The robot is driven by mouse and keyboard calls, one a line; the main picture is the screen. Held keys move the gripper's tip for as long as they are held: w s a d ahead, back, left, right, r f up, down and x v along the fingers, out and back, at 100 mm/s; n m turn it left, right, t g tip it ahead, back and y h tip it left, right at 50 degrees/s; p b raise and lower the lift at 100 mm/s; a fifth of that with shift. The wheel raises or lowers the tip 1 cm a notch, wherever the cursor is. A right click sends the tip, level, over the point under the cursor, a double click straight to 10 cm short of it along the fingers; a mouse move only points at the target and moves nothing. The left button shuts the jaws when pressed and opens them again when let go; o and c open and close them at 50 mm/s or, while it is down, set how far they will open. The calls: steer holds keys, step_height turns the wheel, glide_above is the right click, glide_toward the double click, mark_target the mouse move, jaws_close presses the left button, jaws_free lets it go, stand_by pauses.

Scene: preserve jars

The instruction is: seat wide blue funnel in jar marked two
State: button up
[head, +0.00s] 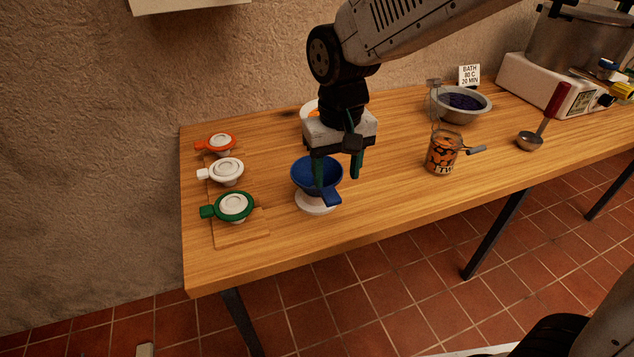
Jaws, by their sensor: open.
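The wide blue funnel (302,181) stands upright on a white round base (312,208) near the table's front left, its blue tab pointing toward the front right. My gripper (337,174) is open and low over it. One finger shows against the bowl, the other just right of its rim; I cannot tell whether they touch it. A glass jar (441,158) with orange contents and dark marks stands to the right, with a metal clip at its side. I cannot read a number on it. My gripper and wrist partly hide the funnel.
A metal bowl (466,116), a ladle (530,141) and a pot on a heater (540,85) stand at right. An orange and white item is half hidden behind my gripper.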

mark_target(329, 192)
steer(key=f, duration=0.5)
steer(key=a+f, duration=0.1)
steer(key=f, duration=0.2)
steer(key=shift+w+a+f, duration=0.1)
steer(key=shift+w+f, duration=0.1)
steer(key=shift+f, duration=0.05)
steer(key=c, duration=1.1)
